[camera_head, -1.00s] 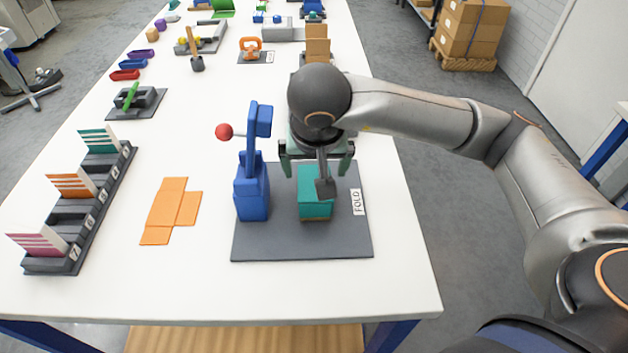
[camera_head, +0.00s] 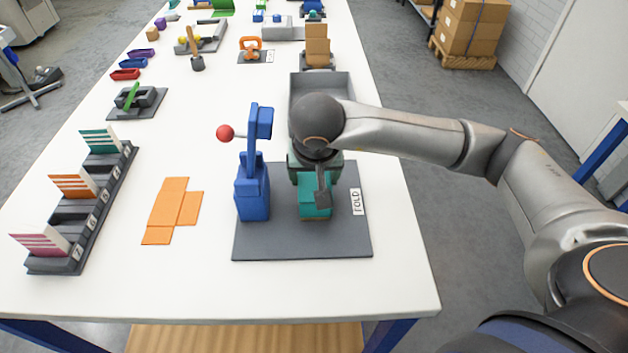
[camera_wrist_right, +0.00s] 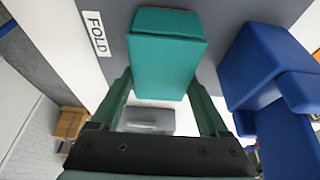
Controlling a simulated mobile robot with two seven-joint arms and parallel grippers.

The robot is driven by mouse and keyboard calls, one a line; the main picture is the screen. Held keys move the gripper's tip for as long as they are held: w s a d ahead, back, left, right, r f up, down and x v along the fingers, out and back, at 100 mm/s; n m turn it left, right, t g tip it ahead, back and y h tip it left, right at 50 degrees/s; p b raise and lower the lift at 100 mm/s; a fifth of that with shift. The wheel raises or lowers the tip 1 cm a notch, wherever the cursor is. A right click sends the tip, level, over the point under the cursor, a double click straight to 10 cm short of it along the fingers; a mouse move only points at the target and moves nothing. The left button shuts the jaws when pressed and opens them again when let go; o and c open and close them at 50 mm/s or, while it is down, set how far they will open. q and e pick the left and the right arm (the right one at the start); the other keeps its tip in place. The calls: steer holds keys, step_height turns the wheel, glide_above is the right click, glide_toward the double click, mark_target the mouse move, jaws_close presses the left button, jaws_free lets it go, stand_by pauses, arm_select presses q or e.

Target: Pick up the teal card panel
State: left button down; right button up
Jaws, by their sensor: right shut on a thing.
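The teal card panel (camera_head: 314,208) shows as a blocky teal shape on the dark grey mat (camera_head: 300,246) marked FOLD. In the right wrist view the teal card panel (camera_wrist_right: 166,62) shows a broad face and a darker upper end. My right gripper (camera_head: 316,180) comes down over its far end, and my wrist hides part of it. In the right wrist view the fingers of my right gripper (camera_wrist_right: 164,98) stand on either side of the panel, shut on it. I cannot tell any gap between panel and mat. My left gripper is not in view.
A blue press (camera_head: 252,190) with a red-knobbed lever stands close left of the panel. A flat orange card (camera_head: 171,212) lies further left, beside a dark rack (camera_head: 58,264) of striped cards. A grey bin (camera_head: 338,86) stands behind my wrist. The table's front is clear.

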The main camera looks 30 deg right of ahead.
steer(key=c, duration=0.6)
